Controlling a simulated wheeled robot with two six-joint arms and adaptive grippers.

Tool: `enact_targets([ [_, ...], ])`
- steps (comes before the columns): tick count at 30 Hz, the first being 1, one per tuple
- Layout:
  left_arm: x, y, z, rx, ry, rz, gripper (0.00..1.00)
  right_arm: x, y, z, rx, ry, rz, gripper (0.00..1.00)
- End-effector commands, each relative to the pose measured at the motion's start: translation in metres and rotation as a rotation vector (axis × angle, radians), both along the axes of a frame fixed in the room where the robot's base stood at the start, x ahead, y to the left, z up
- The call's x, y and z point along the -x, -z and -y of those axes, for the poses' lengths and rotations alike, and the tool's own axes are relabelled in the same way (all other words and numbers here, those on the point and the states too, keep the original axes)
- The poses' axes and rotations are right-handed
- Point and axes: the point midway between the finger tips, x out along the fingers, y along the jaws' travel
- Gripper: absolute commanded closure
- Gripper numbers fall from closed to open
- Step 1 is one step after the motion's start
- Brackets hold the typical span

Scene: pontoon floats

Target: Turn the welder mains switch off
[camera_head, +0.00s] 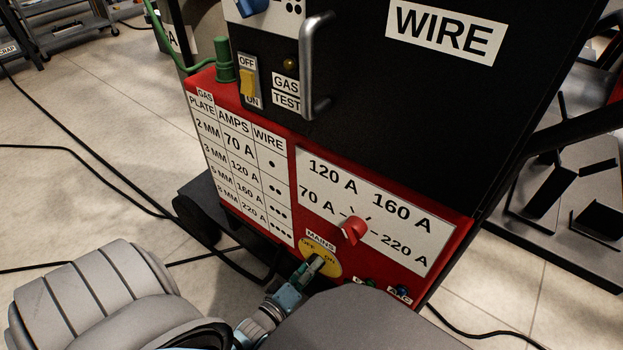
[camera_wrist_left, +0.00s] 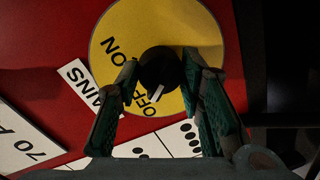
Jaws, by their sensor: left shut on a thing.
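The mains switch is a black round knob (camera_wrist_left: 160,64) on a yellow disc (camera_head: 310,247) marked OFF and ON, low on the red front of the welder (camera_head: 243,200). In the left wrist view the knob's white pointer mark lies against the word OFF. My left gripper (camera_head: 312,268) is at the disc, its green-padded fingers on both sides of the knob, shut on it. In the head view the fingers hide most of the knob. My right gripper is not in view.
A red current dial (camera_head: 353,230) sits just above right of the disc. Small connectors (camera_head: 400,292) are at the lower right. A yellow gas switch (camera_head: 248,84) and a metal handle (camera_head: 316,65) are above. Black cables (camera_head: 75,155) cross the tiled floor at the left.

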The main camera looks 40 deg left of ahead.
Motion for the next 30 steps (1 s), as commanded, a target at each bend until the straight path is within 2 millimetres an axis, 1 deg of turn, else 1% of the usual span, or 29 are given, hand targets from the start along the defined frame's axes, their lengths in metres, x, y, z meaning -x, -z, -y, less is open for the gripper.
enact_targets([
  [9, 0.0009, 0.0009, 0.0000, 0.108, 0.000, 0.000, 0.93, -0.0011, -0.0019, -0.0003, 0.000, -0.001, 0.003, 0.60],
  [23, 0.0008, 0.0009, -0.0001, 0.126, 0.000, 0.000, 0.93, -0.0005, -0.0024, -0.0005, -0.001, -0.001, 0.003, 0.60],
  [24, 0.0008, 0.0008, 0.0000, 0.125, 0.000, 0.000, 0.64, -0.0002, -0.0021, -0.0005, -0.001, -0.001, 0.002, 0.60],
  [26, 0.0008, 0.0007, -0.0001, 0.125, 0.000, 0.000, 0.54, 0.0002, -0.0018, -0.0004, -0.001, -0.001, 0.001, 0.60],
  [27, 0.0007, 0.0007, -0.0001, 0.125, 0.000, 0.001, 0.48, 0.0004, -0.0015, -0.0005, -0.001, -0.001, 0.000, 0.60],
  [28, 0.0006, 0.0005, -0.0001, 0.125, -0.001, 0.001, 0.45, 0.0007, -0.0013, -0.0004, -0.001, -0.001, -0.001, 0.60],
  [30, 0.0005, 0.0004, -0.0002, 0.125, -0.001, 0.001, 0.45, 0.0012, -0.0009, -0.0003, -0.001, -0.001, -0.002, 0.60],
])
